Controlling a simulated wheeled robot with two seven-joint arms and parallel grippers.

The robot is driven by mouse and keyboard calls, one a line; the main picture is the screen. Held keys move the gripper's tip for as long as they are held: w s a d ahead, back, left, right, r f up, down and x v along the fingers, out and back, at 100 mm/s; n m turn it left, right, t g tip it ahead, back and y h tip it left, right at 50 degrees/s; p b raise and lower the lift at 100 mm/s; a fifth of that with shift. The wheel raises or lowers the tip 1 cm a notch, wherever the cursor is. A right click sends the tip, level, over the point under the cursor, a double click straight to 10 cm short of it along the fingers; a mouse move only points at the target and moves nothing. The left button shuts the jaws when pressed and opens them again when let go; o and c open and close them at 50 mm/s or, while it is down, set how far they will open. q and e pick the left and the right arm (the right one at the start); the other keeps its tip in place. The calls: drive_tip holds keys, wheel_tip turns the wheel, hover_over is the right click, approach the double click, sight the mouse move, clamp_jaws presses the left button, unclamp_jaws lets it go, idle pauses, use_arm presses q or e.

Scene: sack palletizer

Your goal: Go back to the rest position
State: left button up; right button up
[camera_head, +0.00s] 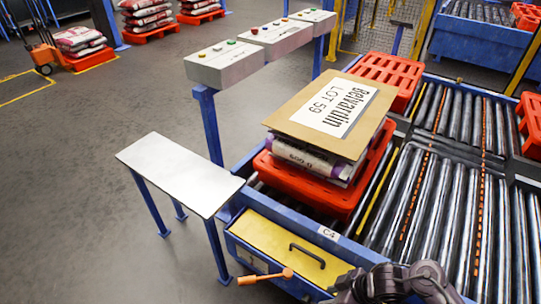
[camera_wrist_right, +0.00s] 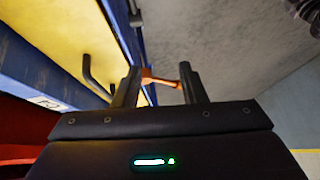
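My right gripper (camera_wrist_right: 158,85) shows in the right wrist view with its two dark fingers apart and nothing held between them. The orange lever (camera_wrist_right: 162,80) appears beyond the fingers, in the gap between them; contact with it is not visible. The lever also shows in the head view (camera_head: 265,277), at the lower left corner of the yellow panel (camera_head: 275,243). The panel's black handle (camera_wrist_right: 95,78) is left of the fingers in the wrist view. Dark links of my arm show at the bottom right of the head view, with no fingertips visible there. My left gripper is not in view.
An orange pallet (camera_head: 310,188) bears stacked sacks (camera_head: 310,158) under a cardboard sheet (camera_head: 300,100) on the roller conveyor (camera_head: 440,195). A grey side table (camera_head: 180,172) and control boxes (camera_head: 225,62) stand left of it. Open floor (camera_head: 70,220) lies farther left.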

wheel_tip(320, 180, up, 7)
drive_tip(key=w+a+m+t+h, duration=0.2)
drive_tip(key=m+t+h, duration=0.1)
drive_tip(key=t, duration=0.1)
drive_tip(key=s+d+r+m+g+h, duration=0.3)
drive_tip(key=s+d+r+m, duration=0.3)
drive_tip(key=s+r, duration=0.25)
wheel_tip(320, 180, down, 28)
drive_tip(key=s+g+p, duration=0.1)
drive_tip(key=s+p, duration=0.1)
use_arm(q)
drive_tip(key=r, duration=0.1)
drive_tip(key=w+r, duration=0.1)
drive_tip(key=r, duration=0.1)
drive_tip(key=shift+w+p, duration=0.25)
drive_tip(key=shift+p, duration=0.15)
use_arm(e)
drive_tip(key=s+d+f+g, duration=0.1)
drive_tip(key=s+d+f, duration=0.2)
drive_tip(key=s+f, duration=1.5)
drive_tip(key=shift+s+n, duration=0.3)
drive_tip(key=shift+s, duration=0.75)
